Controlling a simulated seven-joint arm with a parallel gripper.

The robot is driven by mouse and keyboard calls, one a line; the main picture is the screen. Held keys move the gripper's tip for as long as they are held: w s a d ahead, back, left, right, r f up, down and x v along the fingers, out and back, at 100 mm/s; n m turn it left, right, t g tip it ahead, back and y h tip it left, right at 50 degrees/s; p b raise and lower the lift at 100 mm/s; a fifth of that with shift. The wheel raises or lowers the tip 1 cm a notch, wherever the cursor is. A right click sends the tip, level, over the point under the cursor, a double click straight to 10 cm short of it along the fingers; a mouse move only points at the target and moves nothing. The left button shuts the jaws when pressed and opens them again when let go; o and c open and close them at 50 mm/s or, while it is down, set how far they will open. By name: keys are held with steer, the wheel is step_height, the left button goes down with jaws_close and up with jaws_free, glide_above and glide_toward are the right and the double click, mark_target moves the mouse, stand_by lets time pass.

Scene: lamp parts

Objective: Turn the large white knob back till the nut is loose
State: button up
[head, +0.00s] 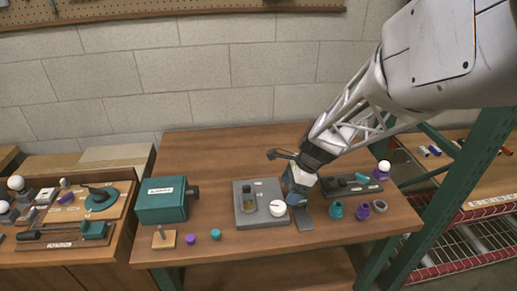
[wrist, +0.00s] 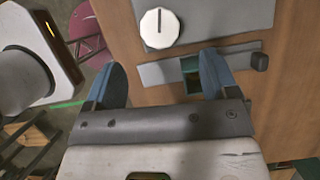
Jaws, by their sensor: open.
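The large white knob (head: 277,208) sits at the front right of a grey fixture plate (head: 241,220) on the table. It also shows at the top of the wrist view (wrist: 159,28), with a dark line on its face. My gripper (head: 297,199) is just right of the knob in the head view. In the wrist view my gripper (wrist: 163,68) is open, its two blue fingers wide apart. The knob lies beyond the fingertips and the fingers do not touch it. I cannot make out a nut; the plate has a recess (head: 249,205) left of the knob.
A grey strip (head: 305,222) lies by the plate, with a dark block (wrist: 260,62) at its end. A green box (head: 162,203) stands left. Purple (head: 190,240) and teal (head: 215,234) caps lie in front. Teal and purple rings (head: 362,211) and a dark tray lie right.

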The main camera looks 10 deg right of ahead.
mark_target(278, 206)
steer(key=shift+x, duration=3.9)
steer(key=c, duration=0.9)
steer(key=shift+c, duration=0.2)
steer(key=shift+n, duration=0.3)
